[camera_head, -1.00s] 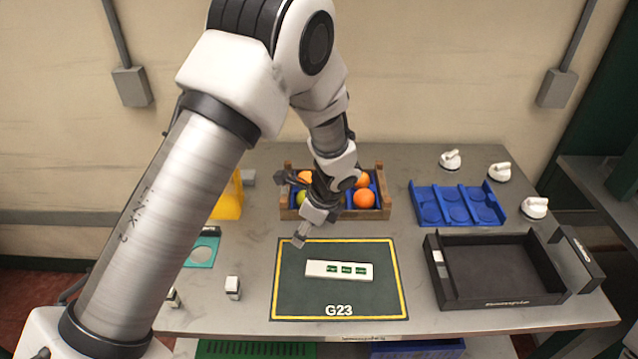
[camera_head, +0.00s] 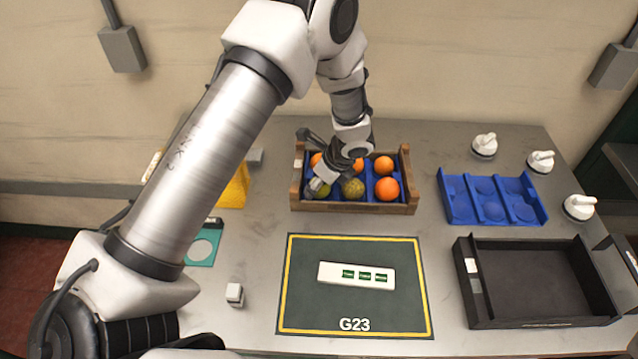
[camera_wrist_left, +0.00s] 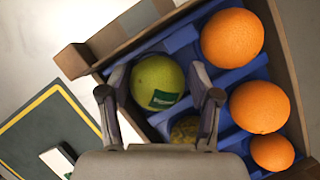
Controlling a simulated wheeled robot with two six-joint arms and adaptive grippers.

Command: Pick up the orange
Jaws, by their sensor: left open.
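Several oranges sit in a wooden crate (camera_head: 352,207) with blue dividers; one orange (camera_head: 387,189) is at the front right, others along the back. They also show on the right of the left wrist view (camera_wrist_left: 260,107). My left gripper (camera_head: 317,186) is over the crate's front left corner. In the left wrist view it is open (camera_wrist_left: 160,95), its fingers on either side of a green fruit (camera_wrist_left: 157,72) with a dark green label. Contact cannot be told. A spotted yellow-green fruit (camera_head: 353,188) sits beside it, partly hidden in the wrist view. My right gripper is not in view.
A dark mat (camera_head: 300,310) with a white labelled block (camera_head: 356,275) lies in front of the crate. A blue tray (camera_head: 490,200), a black tray (camera_head: 535,322) and white knobbed objects (camera_head: 541,160) stand to the right. Bare table lies between.

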